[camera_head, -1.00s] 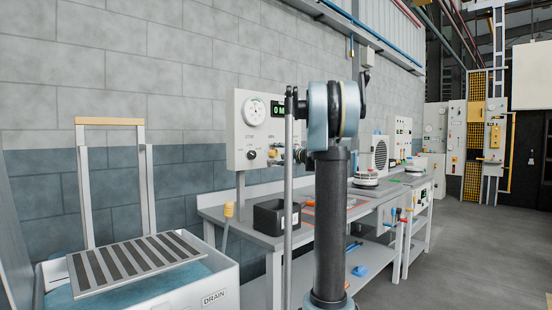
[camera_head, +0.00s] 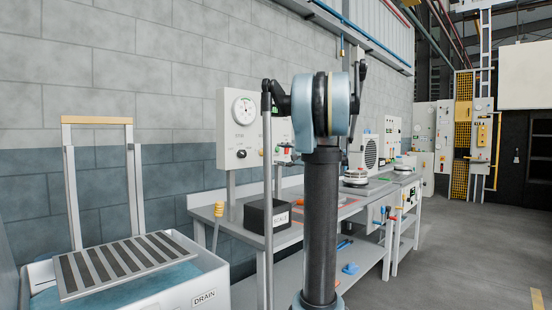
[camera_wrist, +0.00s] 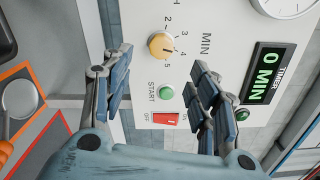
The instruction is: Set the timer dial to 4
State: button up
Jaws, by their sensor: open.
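The timer dial is a round yellow knob (camera_wrist: 161,45) on a white panel, at the top middle of the wrist view. The timer display (camera_wrist: 265,73) reads 0 MIN in green. My gripper (camera_wrist: 160,66) is open and empty, its two fingers apart on either side of the dial's lower area and not visibly touching it. In the head view the panel (camera_head: 231,128) stands above the bench, and my arm hides part of it, including the dial.
A green START button (camera_wrist: 166,92) and a red ON/OFF switch (camera_wrist: 165,119) sit below the dial, between my fingers. A round gauge (camera_head: 244,110) is on the panel. A black box (camera_head: 268,216) stands on the bench (camera_head: 203,212). A drain tank (camera_head: 205,288) is at left.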

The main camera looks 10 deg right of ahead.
jog(key=shift+s+d, duration=0.3)
jog(key=shift+s, duration=0.1)
jog(key=n, duration=2)
send_near(266, 153)
jog(key=x, duration=0.9)
jog(key=shift+f, duration=0.1)
jog(key=c, duration=1.1)
